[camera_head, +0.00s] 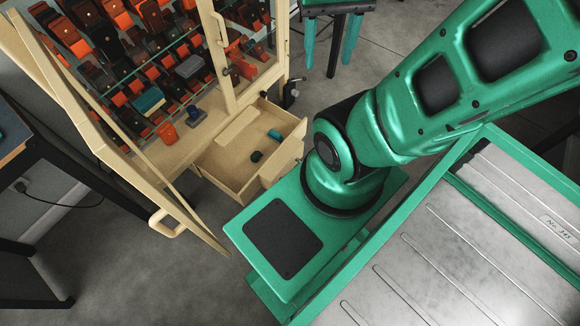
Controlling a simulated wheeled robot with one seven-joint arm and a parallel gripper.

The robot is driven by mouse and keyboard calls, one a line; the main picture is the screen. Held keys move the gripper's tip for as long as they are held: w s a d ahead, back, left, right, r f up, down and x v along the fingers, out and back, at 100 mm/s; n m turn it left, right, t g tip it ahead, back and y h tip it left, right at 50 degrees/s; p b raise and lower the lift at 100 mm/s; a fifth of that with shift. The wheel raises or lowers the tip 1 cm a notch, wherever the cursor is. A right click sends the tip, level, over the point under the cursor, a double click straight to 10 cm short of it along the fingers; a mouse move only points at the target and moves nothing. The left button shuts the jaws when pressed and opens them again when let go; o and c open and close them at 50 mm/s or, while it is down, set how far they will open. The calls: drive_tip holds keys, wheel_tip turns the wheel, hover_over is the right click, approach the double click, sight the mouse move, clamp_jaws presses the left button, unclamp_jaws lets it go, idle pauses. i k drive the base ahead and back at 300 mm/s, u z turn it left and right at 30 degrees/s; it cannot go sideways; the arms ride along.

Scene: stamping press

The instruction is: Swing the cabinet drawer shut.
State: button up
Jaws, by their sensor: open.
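The cream cabinet (185,152) stands at the upper left, with shelves of orange and dark items behind glass. Its drawer (222,161) is pulled out at the lower right of the cabinet. The drawer holds a small teal item (275,135) and a small dark item (257,156). My green arm rises just right of the drawer front, and its lower joint is close to the drawer's front corner in the picture. I cannot tell whether they touch. My gripper is outside the view.
A cabinet door (110,140) with a handle (165,222) stands swung open on the left. A dark table (50,160) is at the left edge. A green-legged stand (337,15) is at the top. Grey floor (150,275) is clear at the lower left.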

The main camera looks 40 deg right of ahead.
sight(231, 169)
drive_tip(key=u, duration=0.2)
drive_tip(key=k, duration=1.6)
drive_tip(key=z, duration=0.45)
drive_tip(key=i, duration=1)
drive_tip(key=u, duration=0.05)
